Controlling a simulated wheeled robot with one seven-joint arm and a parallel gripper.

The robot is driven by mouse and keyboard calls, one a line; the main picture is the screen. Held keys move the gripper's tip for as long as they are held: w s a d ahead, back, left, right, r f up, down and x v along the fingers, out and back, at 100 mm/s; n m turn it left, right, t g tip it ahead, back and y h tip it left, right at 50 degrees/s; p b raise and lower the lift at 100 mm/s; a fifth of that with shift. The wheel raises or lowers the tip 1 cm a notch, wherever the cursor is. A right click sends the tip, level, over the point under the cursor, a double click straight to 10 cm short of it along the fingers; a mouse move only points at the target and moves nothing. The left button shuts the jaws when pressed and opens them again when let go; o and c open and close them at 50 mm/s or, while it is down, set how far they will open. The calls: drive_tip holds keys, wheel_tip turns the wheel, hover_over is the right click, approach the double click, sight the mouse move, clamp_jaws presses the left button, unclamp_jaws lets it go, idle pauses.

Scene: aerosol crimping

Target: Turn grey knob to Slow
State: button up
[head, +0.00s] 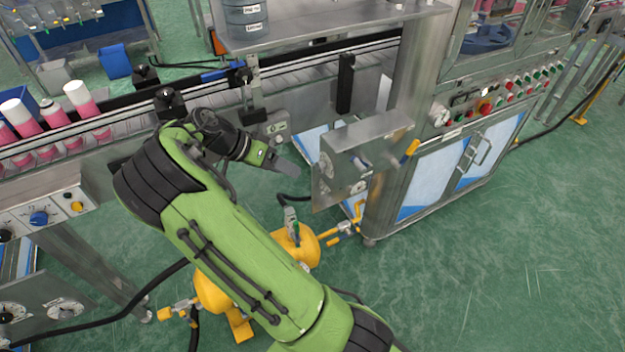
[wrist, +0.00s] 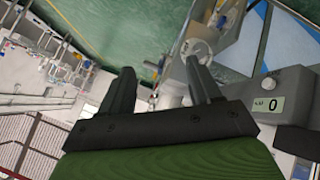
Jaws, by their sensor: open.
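A steel control box (head: 365,140) stands at the end of the conveyor, to the right of my gripper in the head view. A round pale dial also shows in the wrist view (wrist: 197,47), just beyond the right finger. Which of these is the grey knob, and its setting, are too small to tell. My gripper (head: 285,163) is open and empty, apart from the box and pointing toward it. Both fingers show spread in the wrist view (wrist: 160,75).
A yellow tank (head: 295,245) with a valve stands below the arm. The conveyor (head: 120,118) carries pink bottles. A steel cabinet (head: 470,165) stands right; the floor in front is clear.

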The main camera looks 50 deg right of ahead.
drive_tip(key=w+d+f+m+g+h+b, duration=0.1)
drive_tip(key=w+f+m+g+h+b, duration=0.1)
drive_tip(key=w+f+h, duration=0.3)
drive_tip(key=m+t+h+b, duration=0.1)
drive_tip(key=m+h+b, duration=0.1)
drive_tip(key=h+b, duration=0.15)
approach(318, 169)
drive_tip(key=shift+h, duration=0.45)
drive_tip(key=x, duration=0.8)
drive_tip(key=shift+s+d+f, duration=0.15)
drive_tip(key=shift+s+f, duration=0.05)
drive_tip(key=shift+f, duration=0.1)
drive_tip(key=c, duration=1)
drive_tip(key=shift+c, duration=0.2)
